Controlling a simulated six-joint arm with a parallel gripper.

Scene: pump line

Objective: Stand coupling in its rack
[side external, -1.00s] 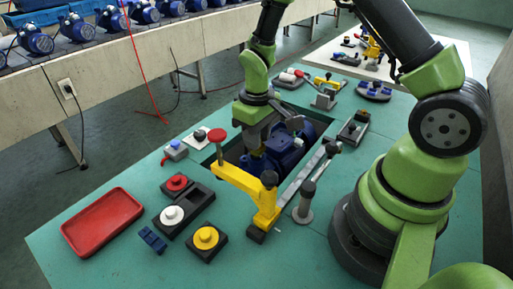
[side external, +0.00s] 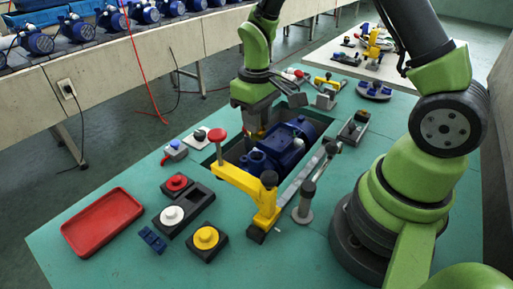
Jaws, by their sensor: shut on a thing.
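My gripper (side external: 255,131) hangs over the left part of the blue pump motor (side external: 287,145), which sits in a dark recess in the green table. It is shut on a small orange-yellow piece, apparently the coupling (side external: 256,134), mostly hidden by the fingers. The piece is above the pump; whether it touches anything below is too small to tell. A dark block (side external: 199,195) with an open-looking slot and a white round part (side external: 172,215) stands to the front left; I cannot tell whether it is the coupling's rack.
A yellow clamp arm (side external: 240,187) with a red knob (side external: 217,134) crosses the recess's front. A red tray (side external: 103,222), a red button (side external: 176,183) and a yellow round part (side external: 206,237) are at the left. A grey lever (side external: 306,193) stands right of the clamp.

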